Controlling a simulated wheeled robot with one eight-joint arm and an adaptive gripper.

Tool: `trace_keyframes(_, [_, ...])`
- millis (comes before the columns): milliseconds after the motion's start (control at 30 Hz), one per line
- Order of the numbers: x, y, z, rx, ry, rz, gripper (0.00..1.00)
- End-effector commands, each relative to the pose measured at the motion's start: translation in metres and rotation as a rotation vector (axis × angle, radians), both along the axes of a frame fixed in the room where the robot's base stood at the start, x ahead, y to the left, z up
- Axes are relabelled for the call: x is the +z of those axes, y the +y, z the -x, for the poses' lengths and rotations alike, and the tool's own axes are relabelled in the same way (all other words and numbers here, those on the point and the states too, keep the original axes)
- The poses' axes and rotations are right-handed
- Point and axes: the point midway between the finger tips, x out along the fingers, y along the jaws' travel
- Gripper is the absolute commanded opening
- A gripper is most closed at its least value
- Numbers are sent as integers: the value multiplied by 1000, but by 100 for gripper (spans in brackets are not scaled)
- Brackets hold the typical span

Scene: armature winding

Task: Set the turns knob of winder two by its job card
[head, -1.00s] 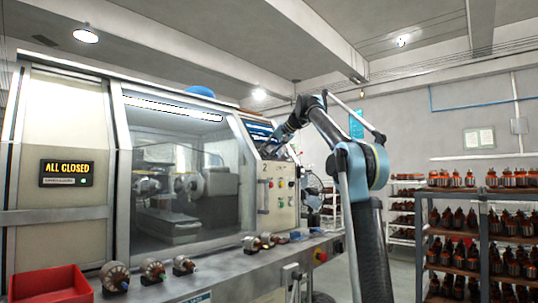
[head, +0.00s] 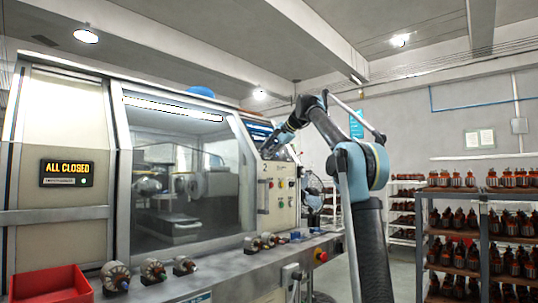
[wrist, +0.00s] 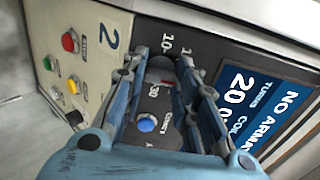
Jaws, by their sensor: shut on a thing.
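Winder two (head: 185,180) is the large cream machine with a glass window in the head view, marked "2". Its control panel fills the wrist view. My gripper (wrist: 163,72) is shut on the dark turns knob (wrist: 160,64), one finger on each side. Scale marks "10" and "30" show around the knob, which my fingers partly hide. A blue button (wrist: 146,123) sits below it. A blue screen (wrist: 245,95) reads "NO ARMA…", "TURNS" and a number starting with 20, cut off. In the head view my gripper (head: 270,150) is at the panel. I cannot make out a job card.
Red, green and yellow buttons (wrist: 70,42) sit left of the knob. Several armatures (head: 154,270) and a red bin (head: 50,284) stand on the front ledge. Racks of armatures (head: 475,220) stand at the right. A sign (head: 66,173) reads "ALL CLOSED".

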Motion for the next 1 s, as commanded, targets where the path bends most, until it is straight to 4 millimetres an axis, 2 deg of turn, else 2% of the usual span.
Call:
trace_keyframes(433, [-2, -2, 0, -6, 9, 1, 4])
trace_keyframes(467, [-2, -2, 0, -5, 9, 0, 32])
trace_keyframes(533, [-1, -2, 0, -5, 9, -1, 48])
trace_keyframes(1000, [4, -6, 4, -7, 7, -3, 48])
